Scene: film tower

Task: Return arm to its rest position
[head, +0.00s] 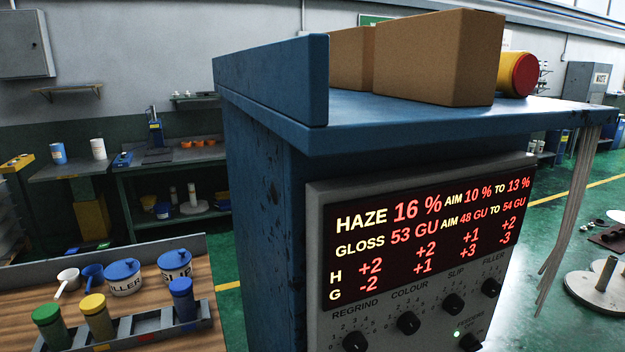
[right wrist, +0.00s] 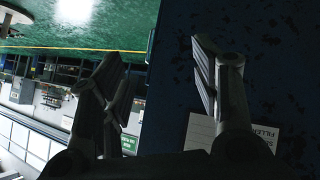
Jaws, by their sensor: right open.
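My right gripper (right wrist: 158,78) shows in the right wrist view, its two dark fingers spread apart with nothing between them. Behind it are a dark blue scuffed surface and a pale paper label (right wrist: 220,138) with upside-down lettering, partly covered by the right finger. I cannot tell the gap to that surface. Neither gripper shows in the head view. There, a grey control panel (head: 322,265) on the blue cabinet (head: 262,190) has a lit display (head: 430,225) reading haze 16 % and gloss 53 GU, above a row of knobs (head: 408,322).
Cardboard boxes (head: 440,60) and a yellow roll with a red end (head: 523,74) lie on the cabinet top. A wooden bench (head: 190,262) at lower left holds lidded pots, scoops and a rack of coloured jars (head: 97,318). Green floor (head: 545,235) shows at right.

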